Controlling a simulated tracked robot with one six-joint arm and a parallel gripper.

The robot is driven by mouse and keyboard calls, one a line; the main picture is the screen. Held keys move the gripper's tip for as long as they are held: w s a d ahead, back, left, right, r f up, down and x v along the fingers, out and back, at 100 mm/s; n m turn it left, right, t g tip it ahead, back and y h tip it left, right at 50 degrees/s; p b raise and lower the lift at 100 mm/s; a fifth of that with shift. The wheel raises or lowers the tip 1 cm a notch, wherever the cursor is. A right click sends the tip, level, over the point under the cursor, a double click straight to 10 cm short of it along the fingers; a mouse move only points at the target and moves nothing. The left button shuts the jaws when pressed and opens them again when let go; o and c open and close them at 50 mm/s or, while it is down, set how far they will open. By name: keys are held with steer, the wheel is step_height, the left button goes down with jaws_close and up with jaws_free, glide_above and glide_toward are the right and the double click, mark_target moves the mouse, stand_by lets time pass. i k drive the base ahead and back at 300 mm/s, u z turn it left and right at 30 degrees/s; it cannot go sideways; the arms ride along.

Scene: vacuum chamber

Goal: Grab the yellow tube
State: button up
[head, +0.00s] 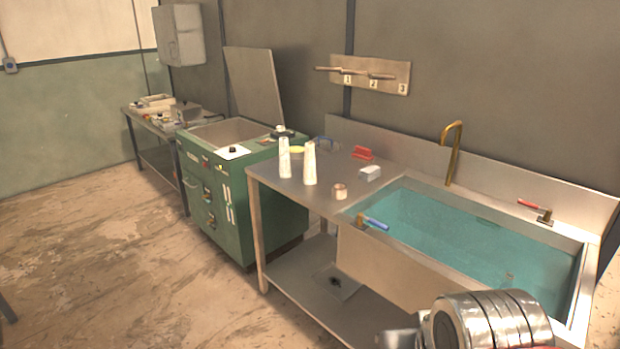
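A small yellow item (297,149) lies on the steel table behind two pale bottles, which partly hide it; I cannot tell its full shape. A bent brass-yellow pipe (454,155) rises at the back of the water-filled sink. I cannot tell which of these is the yellow tube. A silver ribbed cylinder at the bottom right, in front of the sink, looks like part of my arm. No gripper fingers can be made out, and nothing visible touches either yellow thing.
The steel table (320,192) holds two pale bottles (284,158) (309,164), a tan roll (340,191), a white block (370,173) and a red item (362,153). A green cabinet (236,195) stands left; floor (110,260) there is clear.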

mark_target(309, 172)
steer(key=k, duration=0.25)
steer(key=u, duration=0.3)
steer(key=i, duration=0.6)
steer(key=u, duration=0.75)
steer(key=i, duration=2.2)
steer(key=z, duration=0.7)
steer(key=i, duration=0.45)
steer(key=z, duration=0.2)
